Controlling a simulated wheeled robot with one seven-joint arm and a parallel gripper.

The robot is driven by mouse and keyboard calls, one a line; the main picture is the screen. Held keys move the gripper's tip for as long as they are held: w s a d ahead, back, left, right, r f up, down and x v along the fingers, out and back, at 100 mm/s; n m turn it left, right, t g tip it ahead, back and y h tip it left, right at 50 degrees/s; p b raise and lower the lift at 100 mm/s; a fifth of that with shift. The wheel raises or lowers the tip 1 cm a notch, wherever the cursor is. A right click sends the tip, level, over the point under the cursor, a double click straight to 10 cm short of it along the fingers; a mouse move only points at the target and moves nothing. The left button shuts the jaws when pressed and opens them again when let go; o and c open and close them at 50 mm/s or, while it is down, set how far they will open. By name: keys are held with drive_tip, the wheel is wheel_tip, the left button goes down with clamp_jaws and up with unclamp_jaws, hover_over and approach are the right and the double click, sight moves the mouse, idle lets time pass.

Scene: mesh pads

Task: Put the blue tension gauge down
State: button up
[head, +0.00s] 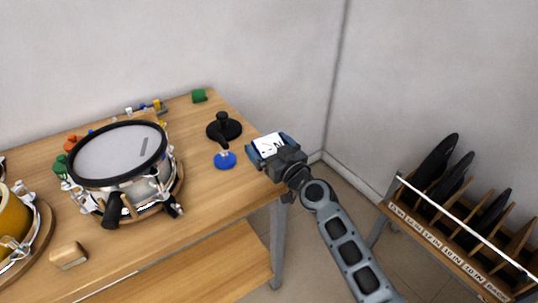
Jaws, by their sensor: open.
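The blue tension gauge (225,160) rests on the wooden workbench (215,205), with a round blue base and a small dark part on top. My gripper (262,150) is at the right edge of the bench, just right of the blue gauge. It is open and a gap shows between it and the gauge. A white label shows on the gripper, and its fingertips are hard to make out.
A black round-based gauge (223,128) stands behind the blue one. A snare drum (120,155) sits to the left, with a wooden block (69,255) in front. A green block (198,96) lies at the back. A rack (440,235) of black pads stands right.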

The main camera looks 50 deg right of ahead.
sight(272, 143)
drive_tip(key=shift+c, duration=0.3)
drive_tip(key=c, duration=1.3)
drive_tip(key=shift+r+p, duration=0.45)
drive_tip(key=shift+r, duration=0.3)
drive_tip(key=r, duration=0.2)
drive_tip(key=r+p, duration=0.1)
drive_tip(key=shift+s+d, duration=0.3)
drive_tip(key=s+d+r+b, duration=0.2)
drive_tip(key=s+d+r, duration=0.4)
drive_tip(key=s+d, duration=0.1)
drive_tip(key=shift+s+d+r+b, duration=0.15)
drive_tip(key=shift+s+r+b, duration=0.25)
drive_tip(key=shift+s, duration=0.05)
